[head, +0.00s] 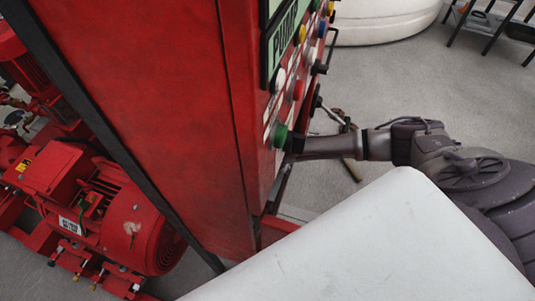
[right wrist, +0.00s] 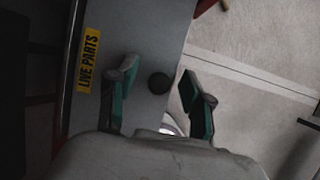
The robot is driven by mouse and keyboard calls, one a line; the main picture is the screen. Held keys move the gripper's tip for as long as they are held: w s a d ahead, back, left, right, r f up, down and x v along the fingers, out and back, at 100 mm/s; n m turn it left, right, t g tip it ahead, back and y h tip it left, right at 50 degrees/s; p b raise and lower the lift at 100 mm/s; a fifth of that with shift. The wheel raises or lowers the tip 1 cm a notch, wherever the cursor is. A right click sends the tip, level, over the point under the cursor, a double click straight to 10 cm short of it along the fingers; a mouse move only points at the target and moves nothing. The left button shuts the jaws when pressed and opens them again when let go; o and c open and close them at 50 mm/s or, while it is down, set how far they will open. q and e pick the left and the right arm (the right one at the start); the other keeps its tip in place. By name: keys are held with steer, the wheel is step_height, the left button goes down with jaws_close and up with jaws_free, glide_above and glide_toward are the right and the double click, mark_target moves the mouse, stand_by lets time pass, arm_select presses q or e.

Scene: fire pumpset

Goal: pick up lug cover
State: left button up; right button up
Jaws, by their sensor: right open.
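My right gripper (right wrist: 159,78) is open in the right wrist view, its two green-padded fingers standing apart. A dark round knob-like piece (right wrist: 159,84) shows between the fingertips, against a grey panel (right wrist: 158,40); whether it is the lug cover I cannot tell. I cannot tell whether the fingers touch it. A yellow "LIVE PARTS" label (right wrist: 88,60) is on the panel to the left of the fingers. In the head view my right arm reaches in from the right to the edge of the red pump cabinet (head: 160,100); its fingers are not clear there. My left gripper is not in view.
The cabinet's front carries several coloured buttons, including a green one (head: 280,136) and a red one (head: 298,90). A red motor (head: 135,225) stands to the left. A large white rounded tank (head: 385,22) is at the back. Grey floor (head: 430,85) lies open beyond the arm.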

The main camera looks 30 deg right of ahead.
jaws_close()
steer(key=shift+r, duration=0.15)
